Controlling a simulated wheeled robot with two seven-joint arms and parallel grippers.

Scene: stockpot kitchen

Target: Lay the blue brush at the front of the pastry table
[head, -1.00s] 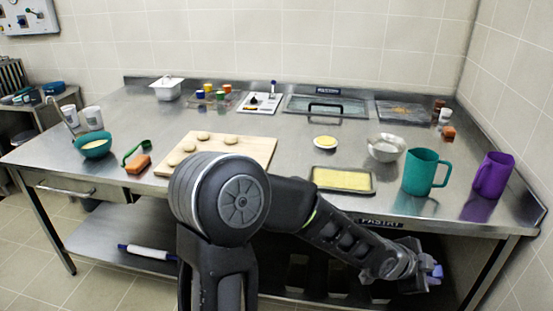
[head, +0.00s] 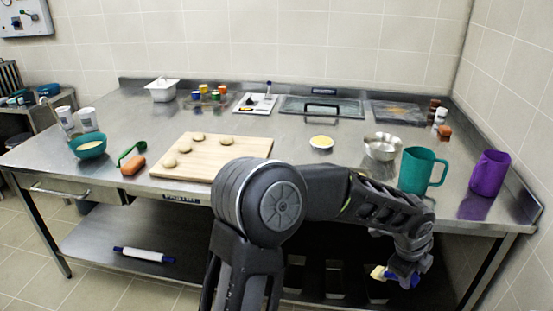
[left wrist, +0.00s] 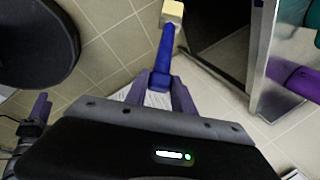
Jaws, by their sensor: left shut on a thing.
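My left gripper (head: 408,268) is shut on the blue brush, low in front of the steel table (head: 295,145) and below its top, at the right. The brush's pale bristle head (head: 378,272) points left in the head view. In the left wrist view, the gripper (left wrist: 157,88) grips the end of the blue handle (left wrist: 163,55), with the cream bristles (left wrist: 172,12) pointing away over the floor. The table's front edge right of centre is partly hidden by my left arm. A part with purplish fingers at the left wrist view's left edge may be my right gripper (left wrist: 40,106); its opening is unclear.
A dough board (head: 215,160) lies left of centre near the front edge. A teal jug (head: 417,170), a purple jug (head: 489,173) and a metal bowl (head: 383,147) stand at the right. A rolling pin (head: 144,255) lies on the lower shelf. Bare steel surrounds the small yellow dish (head: 321,142).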

